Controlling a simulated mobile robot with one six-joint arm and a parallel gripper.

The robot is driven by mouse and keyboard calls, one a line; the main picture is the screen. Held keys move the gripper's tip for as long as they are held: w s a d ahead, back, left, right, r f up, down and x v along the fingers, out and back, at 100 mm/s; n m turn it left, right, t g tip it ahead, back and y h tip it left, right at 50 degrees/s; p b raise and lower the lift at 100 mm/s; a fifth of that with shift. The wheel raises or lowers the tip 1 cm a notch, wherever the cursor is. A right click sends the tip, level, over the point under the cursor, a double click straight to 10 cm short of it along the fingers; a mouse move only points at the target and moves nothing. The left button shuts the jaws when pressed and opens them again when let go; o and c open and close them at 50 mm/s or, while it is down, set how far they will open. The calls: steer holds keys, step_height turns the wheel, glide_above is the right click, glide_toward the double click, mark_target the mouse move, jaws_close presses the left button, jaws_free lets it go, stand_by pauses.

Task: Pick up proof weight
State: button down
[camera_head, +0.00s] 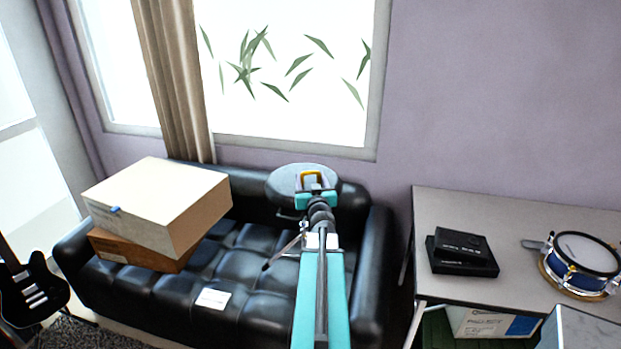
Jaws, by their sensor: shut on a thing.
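My teal arm reaches up the middle of the view. My gripper (314,182) is at its far end, in front of a round grey top (283,182) by the sofa. It is shut on a small yellow thing with a dark middle, which I take to be the proof weight (312,174). The weight is small in the picture and partly hidden by the gripper. I cannot tell whether it is clear of the round top or touching it.
A black sofa (250,262) bears stacked boxes (150,200) and a white card (213,298). A table (465,210) at right holds a black box (462,252) and a blue drum (580,265). A guitar (35,290) stands at far left. A window is behind.

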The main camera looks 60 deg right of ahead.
steer(key=shift+r+v, duration=0.2)
steer(key=shift+v, duration=1)
steer(key=shift+w+a, duration=0.1)
steer(key=shift+w, duration=0.1)
